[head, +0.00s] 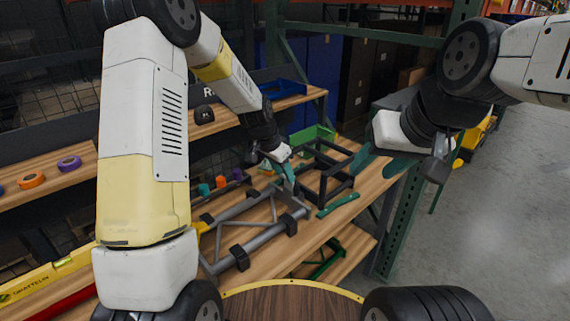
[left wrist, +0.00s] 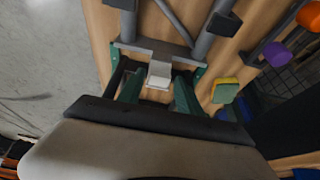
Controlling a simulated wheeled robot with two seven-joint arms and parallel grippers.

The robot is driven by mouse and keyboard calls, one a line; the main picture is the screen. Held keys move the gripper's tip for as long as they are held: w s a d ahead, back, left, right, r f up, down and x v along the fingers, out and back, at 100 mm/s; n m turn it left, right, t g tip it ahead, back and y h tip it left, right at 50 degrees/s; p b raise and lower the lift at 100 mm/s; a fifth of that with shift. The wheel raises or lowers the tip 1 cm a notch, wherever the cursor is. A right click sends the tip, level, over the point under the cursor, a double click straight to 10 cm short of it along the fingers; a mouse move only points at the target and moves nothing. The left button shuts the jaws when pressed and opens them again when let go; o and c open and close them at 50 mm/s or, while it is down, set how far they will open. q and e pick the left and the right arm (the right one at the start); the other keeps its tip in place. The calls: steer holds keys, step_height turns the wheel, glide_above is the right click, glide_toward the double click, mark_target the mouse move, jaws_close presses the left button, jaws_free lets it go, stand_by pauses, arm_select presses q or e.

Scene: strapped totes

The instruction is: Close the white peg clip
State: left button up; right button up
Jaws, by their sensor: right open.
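The white peg clip (left wrist: 159,75) shows in the left wrist view on the end crossbar of a grey tube frame (left wrist: 152,46). In the head view I cannot make out the clip; the same frame (head: 252,228) lies on the wooden workbench. My left gripper (head: 288,182) is at the far right end of this frame. In the left wrist view its two green fingers (left wrist: 157,88) stand apart, one on each side of the clip, with gaps visible. Whether they touch the crossbar is unclear. My right gripper (head: 364,162) is open and empty, above the bench's right edge.
A black open frame (head: 323,190) stands just right of my left gripper. A green bar (head: 338,205) lies in front of it. A green bin (head: 312,133) and small coloured pieces (head: 204,189) are behind. Tape rolls (head: 32,181) are on a left shelf. Open floor lies right.

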arm_select(q)
jaws_close()
steer(key=shift+w, duration=0.1)
steer(key=shift+w+d+r+g+y, duration=0.2)
steer(key=shift+w+d+g+y, duration=0.55)
steer(key=shift+g+y, duration=0.25)
steer(key=shift+w+d+f+g+y, duration=0.1)
steer(key=shift+w+d+g+y, duration=0.4)
steer(key=shift+g+y, duration=0.25)
steer(key=shift+w+d+f+g+y, duration=0.1)
steer(key=shift+w+d+g+y, duration=0.4)
steer(key=shift+g+y, duration=0.2)
steer(key=shift+o, duration=1.8)
jaws_free()
steer(key=v, duration=0.7)
steer(key=shift+r, duration=0.35)
